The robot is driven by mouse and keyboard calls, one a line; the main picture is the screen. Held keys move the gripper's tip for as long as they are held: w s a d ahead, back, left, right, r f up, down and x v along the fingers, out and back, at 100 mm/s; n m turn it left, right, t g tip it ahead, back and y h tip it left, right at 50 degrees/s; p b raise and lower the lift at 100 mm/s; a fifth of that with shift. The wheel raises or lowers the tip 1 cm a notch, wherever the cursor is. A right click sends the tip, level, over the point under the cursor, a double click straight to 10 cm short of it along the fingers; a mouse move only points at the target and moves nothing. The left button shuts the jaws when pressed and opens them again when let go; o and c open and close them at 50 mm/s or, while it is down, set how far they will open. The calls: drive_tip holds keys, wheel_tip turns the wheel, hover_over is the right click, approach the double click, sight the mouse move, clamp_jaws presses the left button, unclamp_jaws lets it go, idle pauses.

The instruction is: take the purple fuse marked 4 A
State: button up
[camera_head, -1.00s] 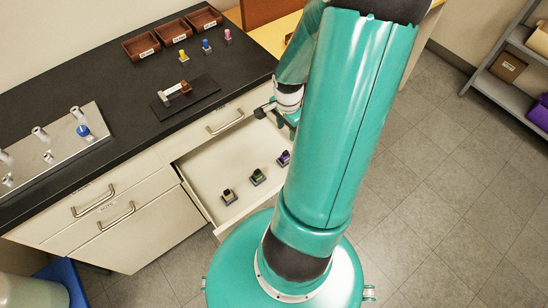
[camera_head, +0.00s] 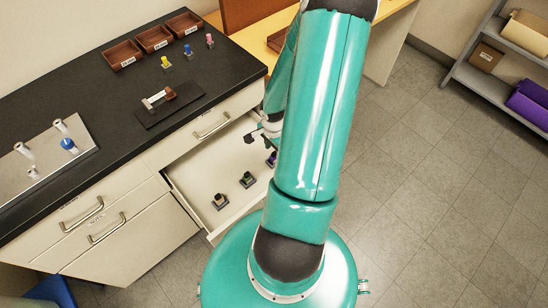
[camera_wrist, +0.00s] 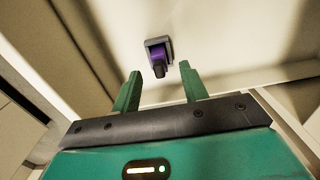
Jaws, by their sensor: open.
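The purple fuse (camera_wrist: 159,54) stands in a small grey holder in the open drawer. In the wrist view it is just beyond and between my fingertips, not touched by them. In the head view the purple fuse (camera_head: 271,158) is partly hidden behind my arm. My gripper (camera_wrist: 158,80) is open and empty, its two green fingers apart. In the head view my gripper is over the drawer and mostly hidden by my arm. The 4 A marking cannot be read.
The drawer (camera_head: 205,170) also holds a dark green fuse (camera_head: 248,179) and a tan-and-black one (camera_head: 220,200). The black countertop (camera_head: 90,120) carries trays, coloured pegs and a metal plate (camera_head: 40,165).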

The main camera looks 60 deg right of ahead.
sight(274, 152)
wheel_tip(274, 152, down, 3)
drive_tip(key=shift+d+f, duration=0.1)
drive_tip(key=shift+f, duration=0.1)
drive_tip(key=shift+s, duration=0.1)
clamp_jaws()
drive_tip(key=shift+r, duration=0.1)
wheel_tip(274, 152, up, 10)
drive_tip(key=shift+f, duration=0.1)
idle(0.6)
